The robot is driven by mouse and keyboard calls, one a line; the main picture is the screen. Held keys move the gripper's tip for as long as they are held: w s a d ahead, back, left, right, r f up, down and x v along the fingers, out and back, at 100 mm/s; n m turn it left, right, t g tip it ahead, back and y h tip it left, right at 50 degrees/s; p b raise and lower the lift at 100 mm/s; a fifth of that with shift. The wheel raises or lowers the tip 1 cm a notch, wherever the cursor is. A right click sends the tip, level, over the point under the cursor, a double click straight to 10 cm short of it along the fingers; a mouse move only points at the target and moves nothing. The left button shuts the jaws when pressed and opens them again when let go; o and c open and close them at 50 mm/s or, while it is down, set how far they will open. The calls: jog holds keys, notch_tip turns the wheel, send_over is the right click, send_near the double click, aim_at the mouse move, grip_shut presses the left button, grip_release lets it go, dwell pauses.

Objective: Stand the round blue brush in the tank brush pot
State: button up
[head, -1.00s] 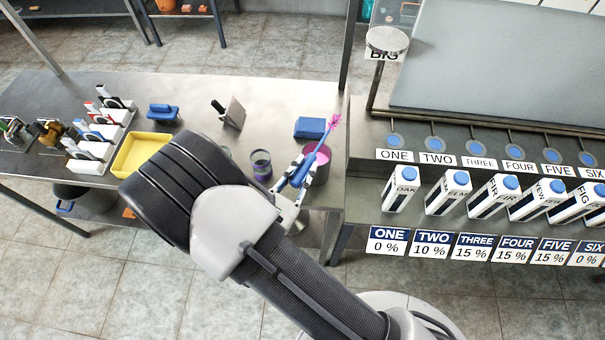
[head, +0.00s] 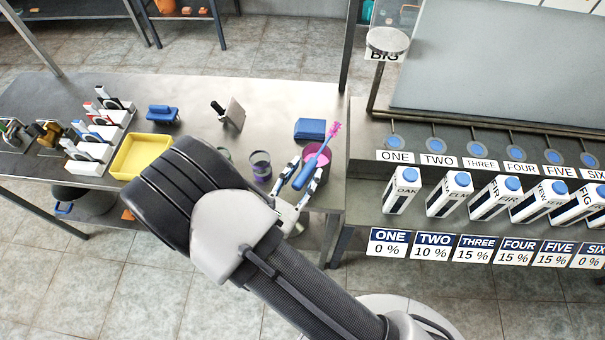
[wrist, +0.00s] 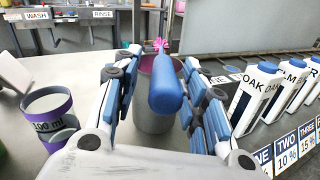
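The round blue brush (head: 311,167) has a thick blue handle and a pink bristle head. It lies tilted across the mouth of the brush pot (head: 327,154), a grey pot with a pink inside. The bristle head points away from me. In the wrist view the blue handle (wrist: 166,88) hangs in front of the pot (wrist: 146,116); I cannot tell whether any part of it is inside. My gripper (head: 303,176) is open around the handle; in the wrist view gaps show between the handle and both fingers (wrist: 165,98). Part of the pot is hidden behind handle and fingers.
A purple-banded measuring cup (head: 261,166) stands left of my gripper. A blue block-like item (head: 310,129) lies behind the pot. A yellow tray (head: 142,156) is farther left. Several cartons (head: 402,190) stand at right below the tank.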

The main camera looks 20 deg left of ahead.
jog(key=shift+r+p, duration=0.3)
jog(key=shift+r, duration=0.05)
jog(key=s+a+p, duration=0.2)
jog(key=s, duration=1)
jog(key=shift+w, duration=0.1)
